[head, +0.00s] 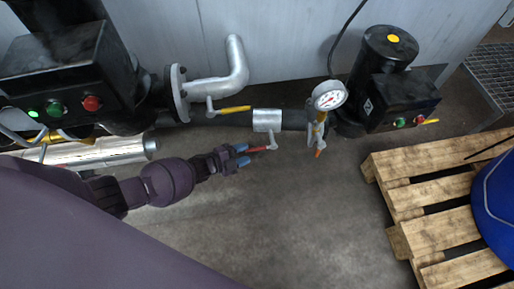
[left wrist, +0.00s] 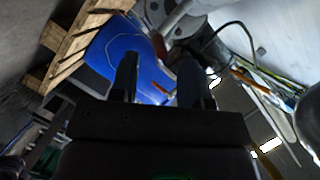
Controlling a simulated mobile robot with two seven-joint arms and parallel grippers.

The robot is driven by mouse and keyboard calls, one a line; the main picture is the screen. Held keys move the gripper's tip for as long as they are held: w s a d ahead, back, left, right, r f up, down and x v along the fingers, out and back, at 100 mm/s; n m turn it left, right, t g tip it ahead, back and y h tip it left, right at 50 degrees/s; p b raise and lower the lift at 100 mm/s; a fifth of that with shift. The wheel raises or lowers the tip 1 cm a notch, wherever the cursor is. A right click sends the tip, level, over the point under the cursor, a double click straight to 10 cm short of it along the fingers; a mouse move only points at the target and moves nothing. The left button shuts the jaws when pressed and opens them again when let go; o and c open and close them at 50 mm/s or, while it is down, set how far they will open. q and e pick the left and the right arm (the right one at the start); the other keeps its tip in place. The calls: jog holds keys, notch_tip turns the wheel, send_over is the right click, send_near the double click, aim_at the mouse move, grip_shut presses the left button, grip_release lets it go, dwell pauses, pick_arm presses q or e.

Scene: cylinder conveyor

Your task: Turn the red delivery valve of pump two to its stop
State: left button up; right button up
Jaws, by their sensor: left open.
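The red valve handle (head: 258,149) is a short lever below the pipe's silver sleeve (head: 267,120) in the head view, with its right end at a small metal valve stem. My left gripper (head: 242,155) is open, its blue-tipped fingers at the free left end of the red handle, apparently on either side of it. Contact cannot be told. In the left wrist view the two dark fingers of my left gripper (left wrist: 157,72) stand apart. A reddish bar (left wrist: 175,19) shows beyond them, perhaps the handle. My right gripper is not in view.
A pressure gauge (head: 330,96) and an orange-tipped lever (head: 319,152) stand right of the handle, by a black pump (head: 388,50). A yellow lever (head: 234,110) is above left. A wooden pallet (head: 405,168) with a blue drum (head: 498,205) is at right. Floor below is clear.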

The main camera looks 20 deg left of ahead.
aim_at(251, 151)
pick_arm(q)
jog(key=b+x, duration=0.1)
jog(key=x, duration=0.3)
jog(key=shift+w+d+f, duration=0.15)
jog(key=shift+d+f, duration=0.05)
jog(key=shift+f, duration=0.05)
jog(key=shift+w+d+r, duration=0.1)
jog(key=shift+w+d, duration=0.1)
jog(key=shift+w, duration=0.15)
grip_shut()
